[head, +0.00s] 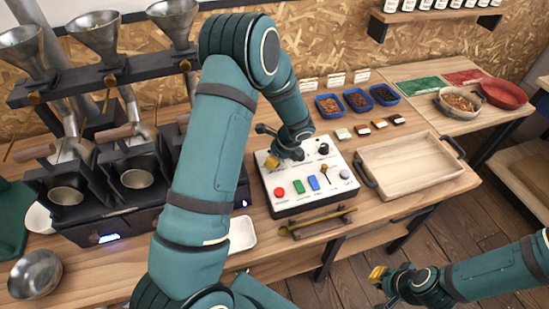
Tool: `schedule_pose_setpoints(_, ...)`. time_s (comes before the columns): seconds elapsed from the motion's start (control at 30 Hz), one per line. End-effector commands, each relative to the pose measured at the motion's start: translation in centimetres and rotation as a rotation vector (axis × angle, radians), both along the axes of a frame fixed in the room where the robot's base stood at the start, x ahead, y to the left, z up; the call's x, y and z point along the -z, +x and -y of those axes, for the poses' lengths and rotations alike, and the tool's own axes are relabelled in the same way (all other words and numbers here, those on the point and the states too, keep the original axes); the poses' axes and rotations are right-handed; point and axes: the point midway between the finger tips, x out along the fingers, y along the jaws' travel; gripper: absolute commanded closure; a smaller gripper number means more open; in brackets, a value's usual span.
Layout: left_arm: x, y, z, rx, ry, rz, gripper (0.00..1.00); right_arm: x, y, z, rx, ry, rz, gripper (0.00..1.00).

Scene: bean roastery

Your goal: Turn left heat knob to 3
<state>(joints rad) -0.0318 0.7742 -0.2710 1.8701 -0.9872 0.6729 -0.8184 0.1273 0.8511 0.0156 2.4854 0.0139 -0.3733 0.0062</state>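The white control panel (309,196) sits on the bench. It has a red button (279,192), a green button (298,187), a blue button (314,183), a small lever, a grey knob (345,173) and a black knob (323,149). My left gripper (268,146) is over the panel's back left part, its gold-tipped fingers apart. The left heat knob is not visible; the gripper and wrist cover that area, so I cannot tell whether they touch it. My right gripper (381,286) is low at the right, off the bench, with fingers apart and nothing seen between them.
A wooden tray (408,166) with dark handles stands right of the panel. Blue bean dishes (357,100) and small sample blocks are behind. A gold-coloured bar handle (316,222) is in front. Roasting machines (130,180) stand left, partly behind my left arm.

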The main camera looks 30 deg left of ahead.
Motion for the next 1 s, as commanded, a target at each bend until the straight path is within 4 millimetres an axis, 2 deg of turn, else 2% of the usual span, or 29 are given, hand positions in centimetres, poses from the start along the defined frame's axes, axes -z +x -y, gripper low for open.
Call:
schedule_pose_setpoints(0.13, 0.2, -0.3, -0.1, -0.003, 0.001, -0.008, 1.00, 0.0, 0.0, 0.0, 0.000, 0.000, 0.000, 1.00)
schedule_pose_setpoints(0.17, 0.2, -0.3, -0.1, -0.003, 0.001, -0.008, 0.60, 0.0, 0.0, 0.0, 0.000, 0.000, 0.000, 1.00)
schedule_pose_setpoints(0.2, 0.2, -0.3, -0.1, -0.003, 0.001, -0.008, 0.46, 0.0, 0.0, 0.0, 0.000, 0.000, 0.000, 1.00)
schedule_pose_setpoints(0.23, 0.2, -0.3, -0.1, -0.003, 0.002, -0.008, 0.36, 0.0, 0.0, 0.0, 0.000, 0.000, 0.000, 1.00)
schedule_pose_setpoints(0.53, 0.0, -0.1, 0.0, -0.002, 0.001, -0.002, 0.36, 0.0, 0.0, 0.0, 0.000, 0.000, 0.000, 1.00)
schedule_pose_setpoints(0.67, -0.7, 0.0, 0.3, -0.001, 0.000, 0.001, 0.36, 0.0, 0.0, 0.0, 0.000, 0.000, 0.000, 1.00)
schedule_pose_setpoints(0.77, -2.1, 0.1, 0.8, -0.001, 0.000, 0.003, 0.36, 0.0, 0.0, 0.0, 0.000, 0.000, 0.000, 1.00)
schedule_pose_setpoints(1.0, -6.7, 0.2, 2.7, -0.002, 0.000, 0.003, 0.36, 0.0, 0.0, 0.0, 0.000, 0.000, 0.000, 1.00)
